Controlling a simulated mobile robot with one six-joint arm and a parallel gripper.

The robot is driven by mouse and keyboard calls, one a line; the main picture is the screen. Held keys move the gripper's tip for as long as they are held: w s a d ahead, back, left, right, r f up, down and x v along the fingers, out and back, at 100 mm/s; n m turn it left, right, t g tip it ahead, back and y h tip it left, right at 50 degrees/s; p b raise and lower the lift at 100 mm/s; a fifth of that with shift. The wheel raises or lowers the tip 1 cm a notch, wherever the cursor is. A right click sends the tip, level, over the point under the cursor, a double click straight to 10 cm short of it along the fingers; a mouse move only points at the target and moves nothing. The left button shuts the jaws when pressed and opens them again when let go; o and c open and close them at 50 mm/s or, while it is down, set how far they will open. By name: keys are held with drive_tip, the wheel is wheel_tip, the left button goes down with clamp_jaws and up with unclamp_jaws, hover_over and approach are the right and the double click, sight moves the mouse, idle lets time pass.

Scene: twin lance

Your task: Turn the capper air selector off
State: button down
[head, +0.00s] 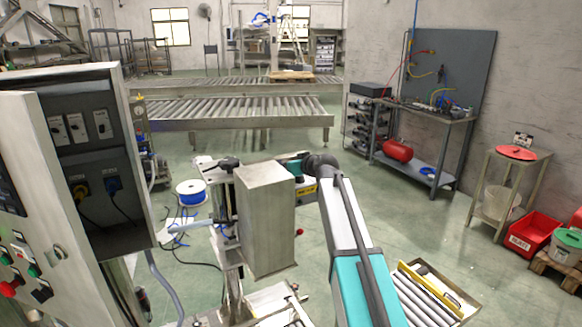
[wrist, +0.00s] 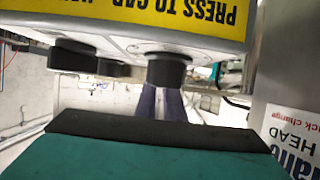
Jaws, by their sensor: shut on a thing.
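The capper (head: 265,220) is a steel box on a stand in the middle of the head view. In the wrist view its head (wrist: 130,38) fills the top, with a yellow label reading "PRESS TO CAP" upside down. My gripper (wrist: 167,88) is shut at the central black knob (wrist: 167,70), which appears to be the air selector. The knob's pointer and the fingertips' exact hold are not clear. In the head view, my arm reaches behind the steel box, which hides the fingertips.
A control cabinet (head: 75,150) with switches and buttons stands close on the left. A blue cable reel (head: 191,193) lies on the floor beyond it. Roller conveyors (head: 240,108) cross the back.

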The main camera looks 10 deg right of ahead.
drive_tip(key=shift+d+r, duration=0.1)
drive_tip(key=shift+r, duration=0.05)
drive_tip(key=c, duration=1.9)
unclamp_jaws()
drive_tip(key=shift+o, duration=0.2)
drive_tip(key=shift+s, duration=0.15)
drive_tip(key=shift+s+d+r, duration=0.1)
drive_tip(key=shift+s+d, duration=0.05)
drive_tip(key=shift+s, duration=0.35)
drive_tip(key=b+v, duration=0.3)
drive_tip(key=v, duration=0.9)
drive_tip(key=shift+s+b, duration=0.2)
drive_tip(key=shift+b, duration=0.1)
drive_tip(key=shift+r, duration=0.15)
